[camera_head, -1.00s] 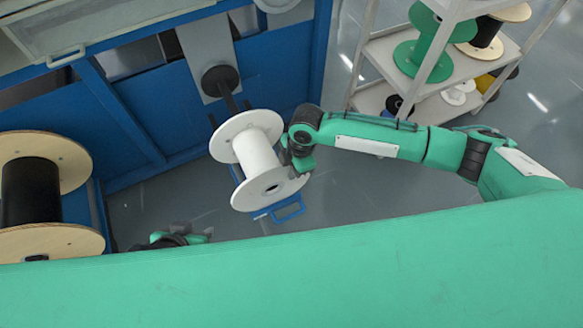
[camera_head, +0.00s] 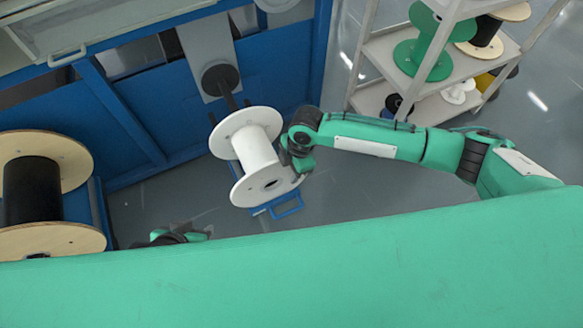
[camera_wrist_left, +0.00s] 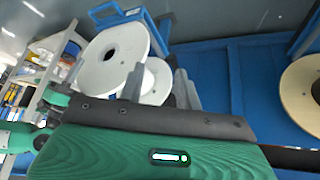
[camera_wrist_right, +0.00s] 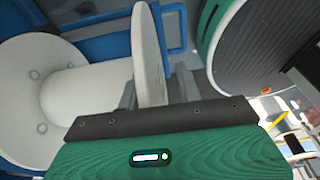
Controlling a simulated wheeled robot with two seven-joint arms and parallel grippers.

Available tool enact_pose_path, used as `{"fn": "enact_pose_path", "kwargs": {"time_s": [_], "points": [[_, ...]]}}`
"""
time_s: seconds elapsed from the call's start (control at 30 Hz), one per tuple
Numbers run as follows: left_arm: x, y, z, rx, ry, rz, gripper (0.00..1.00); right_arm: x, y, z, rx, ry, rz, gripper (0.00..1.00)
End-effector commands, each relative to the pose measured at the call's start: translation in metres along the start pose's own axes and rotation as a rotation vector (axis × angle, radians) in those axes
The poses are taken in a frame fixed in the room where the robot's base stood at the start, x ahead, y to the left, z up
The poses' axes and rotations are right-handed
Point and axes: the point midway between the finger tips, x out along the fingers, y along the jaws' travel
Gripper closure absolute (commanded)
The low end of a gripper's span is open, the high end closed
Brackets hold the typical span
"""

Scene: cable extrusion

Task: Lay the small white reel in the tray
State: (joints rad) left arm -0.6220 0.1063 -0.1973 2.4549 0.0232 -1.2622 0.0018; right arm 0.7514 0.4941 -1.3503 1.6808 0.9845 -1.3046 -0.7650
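A white reel (camera_head: 253,152) with two round flanges is tilted in the middle of the head view. My right gripper (camera_head: 300,163) is at the right edge of its nearer flange. In the right wrist view, that flange (camera_wrist_right: 149,50) stands between the fingertips of my right gripper (camera_wrist_right: 155,90), which looks shut on it. My left gripper (camera_head: 178,237) is low at the left, mostly hidden behind my green body. In the left wrist view, my left gripper (camera_wrist_left: 160,85) is open and empty, with the white reel (camera_wrist_left: 112,57) beyond it. I cannot make out a tray for certain.
A blue part with a handle (camera_head: 288,208) shows below the reel. A dark fork (camera_head: 222,82) on a grey plate is behind it. A reel with black winding (camera_head: 32,192) is at left. A shelf rack (camera_head: 376,99) with several reels, including a white one (camera_head: 460,90), is at right.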

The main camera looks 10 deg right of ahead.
Motion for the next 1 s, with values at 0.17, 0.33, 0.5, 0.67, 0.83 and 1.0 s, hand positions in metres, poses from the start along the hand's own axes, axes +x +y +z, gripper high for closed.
{"fn": "enact_pose_path", "kwargs": {"time_s": [0.17,0.33,0.5,0.67,0.83,1.0], "points": [[-0.001,-0.001,0.001,-0.001,-0.008,-0.003,0.66,0.002,-0.002,0.0,0.0,0.0,-0.005,0.66],[-0.005,-0.009,0.009,-0.009,-0.067,-0.022,0.66,0.001,-0.002,-0.001,-0.001,0.001,-0.004,0.66],[-0.022,-0.02,0.017,-0.025,-0.167,-0.053,0.66,-0.044,0.0,-0.001,-0.001,0.0,0.0,0.66],[-0.017,-0.024,0.025,-0.031,-0.218,-0.062,0.66,-0.083,0.0,0.0,-0.001,0.001,0.001,0.66],[-0.005,-0.024,0.028,-0.032,-0.229,-0.061,0.66,-0.116,0.0,0.0,-0.001,0.0,0.001,0.66],[0.002,-0.025,0.03,-0.032,-0.235,-0.06,0.66,-0.133,0.0,0.0,0.0,0.0,0.0,0.66]]}}
